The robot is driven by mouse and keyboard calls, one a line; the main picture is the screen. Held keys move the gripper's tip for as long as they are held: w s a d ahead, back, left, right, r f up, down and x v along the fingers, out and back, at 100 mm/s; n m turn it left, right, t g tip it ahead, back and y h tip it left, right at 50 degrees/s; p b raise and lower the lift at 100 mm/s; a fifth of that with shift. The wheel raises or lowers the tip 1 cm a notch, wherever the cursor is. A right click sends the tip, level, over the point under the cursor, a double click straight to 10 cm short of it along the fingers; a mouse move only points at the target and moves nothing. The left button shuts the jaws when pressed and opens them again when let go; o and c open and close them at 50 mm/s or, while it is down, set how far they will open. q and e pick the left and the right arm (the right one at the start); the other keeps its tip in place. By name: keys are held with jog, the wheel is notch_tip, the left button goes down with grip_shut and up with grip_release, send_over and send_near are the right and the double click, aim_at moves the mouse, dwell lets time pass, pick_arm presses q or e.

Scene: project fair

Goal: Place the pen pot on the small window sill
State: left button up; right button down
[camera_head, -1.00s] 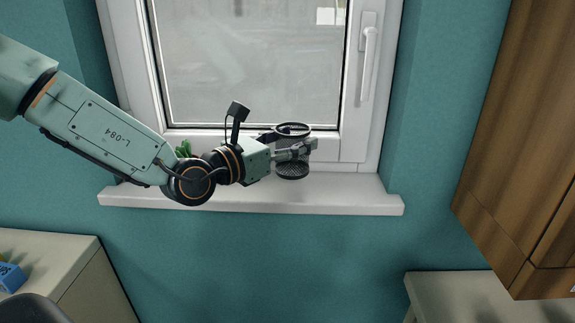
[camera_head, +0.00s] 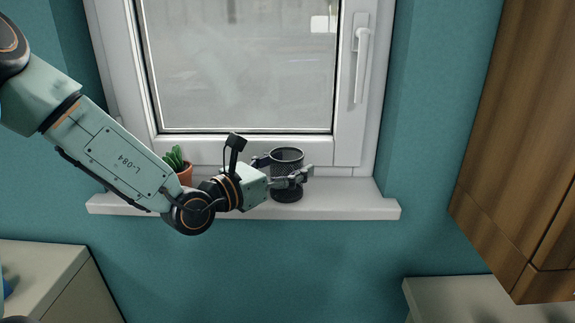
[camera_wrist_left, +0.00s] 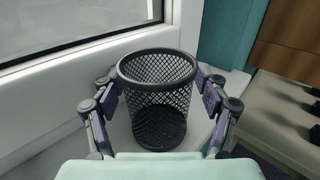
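The pen pot (camera_head: 287,158) is a black mesh cup. It stands upright on the white window sill (camera_head: 345,205), near the sill's right half, and looks empty. The near finger hides part of the pot. My right gripper is not in view.
A small potted cactus (camera_head: 175,160) stands on the sill behind my left arm. The window (camera_head: 240,70) with its handle (camera_head: 362,65) rises behind. The sill right of the pot is clear. A wooden cabinet (camera_head: 510,150) hangs at the right.

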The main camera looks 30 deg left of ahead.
pick_arm(q)
jog(key=shift+o, duration=0.4)
jog(key=shift+s+r, duration=0.15)
jog(key=shift+s, duration=0.15)
jog(key=shift+w+a, duration=0.1)
jog(key=shift+w, duration=0.15)
jog(key=shift+p+v, duration=1.05)
jog(key=shift+v, duration=0.6)
jog(key=shift+s+a+r+p, duration=0.2)
jog(key=shift+s+p, duration=0.35)
jog(key=shift+p, duration=0.4)
jog(key=shift+p+v, duration=0.9)
jog(key=s+p, duration=0.1)
jog(key=p, duration=0.1)
jog(key=shift+a+p, duration=0.2)
jog(key=shift+p, duration=0.1)
jog(key=p, duration=0.6)
send_near(274, 167)
jog(key=shift+w+d+f, duration=0.15)
jog(key=shift+w+d, duration=0.1)
jog(key=shift+w, duration=0.3)
